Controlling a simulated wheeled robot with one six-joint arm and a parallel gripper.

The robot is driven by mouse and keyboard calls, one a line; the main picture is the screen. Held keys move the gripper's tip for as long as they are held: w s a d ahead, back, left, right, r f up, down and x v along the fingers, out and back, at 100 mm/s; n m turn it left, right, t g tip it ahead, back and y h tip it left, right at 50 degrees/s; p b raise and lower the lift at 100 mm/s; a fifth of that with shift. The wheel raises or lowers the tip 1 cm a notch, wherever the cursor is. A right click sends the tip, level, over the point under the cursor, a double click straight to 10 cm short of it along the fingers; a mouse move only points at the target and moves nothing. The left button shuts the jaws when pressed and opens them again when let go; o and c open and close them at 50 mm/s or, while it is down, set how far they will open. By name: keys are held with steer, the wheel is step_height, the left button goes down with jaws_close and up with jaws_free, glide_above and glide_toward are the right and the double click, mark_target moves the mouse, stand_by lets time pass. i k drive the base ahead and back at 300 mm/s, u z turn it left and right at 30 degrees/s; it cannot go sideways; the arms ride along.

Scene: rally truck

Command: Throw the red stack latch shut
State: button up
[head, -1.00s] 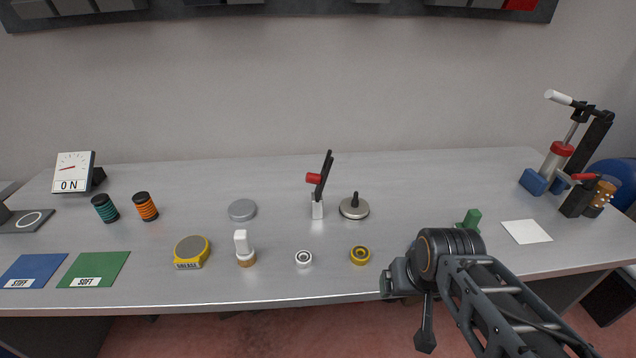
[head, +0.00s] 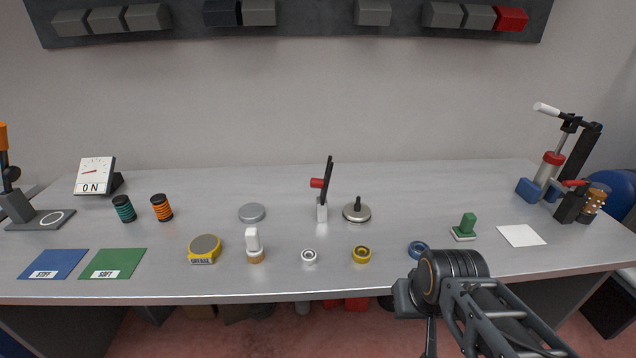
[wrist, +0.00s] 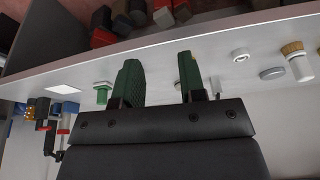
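Two red parts could be the red stack latch; I cannot tell which. One is a short red knob (head: 317,183) on a tilted black plate above a pale post (head: 321,212), mid-bench in the head view. The other is a red lever (head: 575,183) on a black block (head: 569,207) at the right, beside the pump-like stand (head: 580,150); the right-hand group shows at the left of the wrist view. My gripper (head: 402,297) is at the bench's front edge, well apart from both. In the wrist view its green fingers (wrist: 157,65) are spread with nothing between them.
A blue ring (head: 418,249) lies just beyond my gripper. A green-topped block (head: 467,226) and white card (head: 522,235) lie to its right. A yellow ring (head: 361,254), white ring (head: 309,256) and knobbed disc (head: 356,211) lie left. The bench's back strip is mostly clear.

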mark_target(315, 183)
steer(key=z, duration=0.6)
steer(key=k, duration=0.15)
steer(key=u, duration=1.55)
steer(key=i, duration=0.6)
steer(key=z, duration=0.05)
